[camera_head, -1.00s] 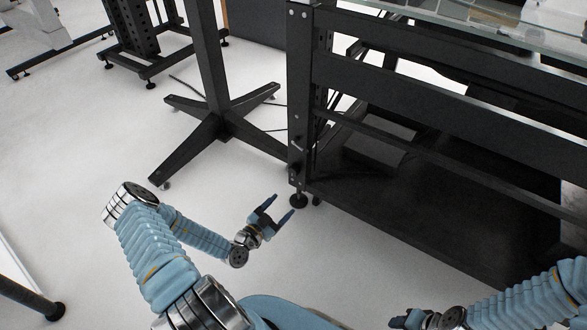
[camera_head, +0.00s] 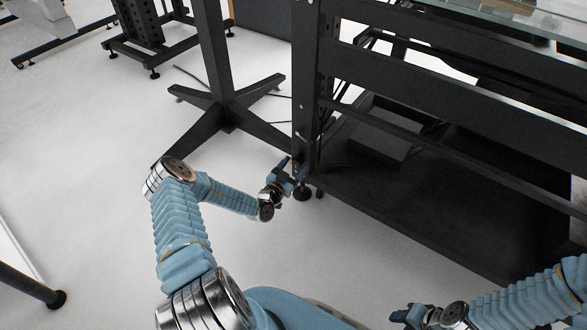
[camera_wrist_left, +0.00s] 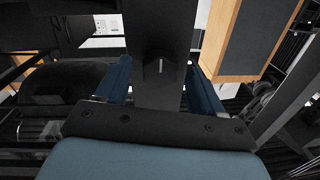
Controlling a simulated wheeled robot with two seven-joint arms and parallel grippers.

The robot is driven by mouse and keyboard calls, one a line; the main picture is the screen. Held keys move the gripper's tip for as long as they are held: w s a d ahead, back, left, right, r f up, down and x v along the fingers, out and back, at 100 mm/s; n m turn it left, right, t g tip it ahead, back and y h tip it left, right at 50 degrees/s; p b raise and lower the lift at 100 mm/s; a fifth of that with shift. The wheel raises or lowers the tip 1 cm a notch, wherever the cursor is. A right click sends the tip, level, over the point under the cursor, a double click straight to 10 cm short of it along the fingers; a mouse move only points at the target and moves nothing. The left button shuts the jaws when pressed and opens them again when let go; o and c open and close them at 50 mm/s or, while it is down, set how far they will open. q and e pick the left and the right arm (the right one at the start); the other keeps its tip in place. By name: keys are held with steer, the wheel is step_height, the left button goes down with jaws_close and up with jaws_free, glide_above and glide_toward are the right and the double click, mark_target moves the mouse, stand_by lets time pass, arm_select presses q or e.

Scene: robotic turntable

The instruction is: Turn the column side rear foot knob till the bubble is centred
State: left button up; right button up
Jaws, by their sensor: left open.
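The foot with its dark knob (camera_head: 303,194) is under the near corner leg of the black table frame (camera_head: 306,100), on the side by the column. My left gripper (camera_head: 293,173) is open beside that leg, just above the foot, partly covering it. In the left wrist view a dark knob with a pale line (camera_wrist_left: 160,68) shows between the two blue fingers, in front of a dark upright. I cannot tell whether the fingers touch it. My right gripper (camera_head: 404,317) is low at the bottom right, and its jaws are unclear. No bubble is visible in either view.
A black column (camera_head: 214,55) on a cross-shaped base stands left of the table frame. The frame's lower shelf (camera_head: 430,200) reaches right from the leg. A glass-like top (camera_head: 500,22) is above. The pale floor (camera_head: 80,170) at left is clear.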

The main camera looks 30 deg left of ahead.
arm_select(q)
steer(key=shift+w, duration=0.1)
steer(key=c, duration=1.1)
steer(key=shift+o, duration=0.2)
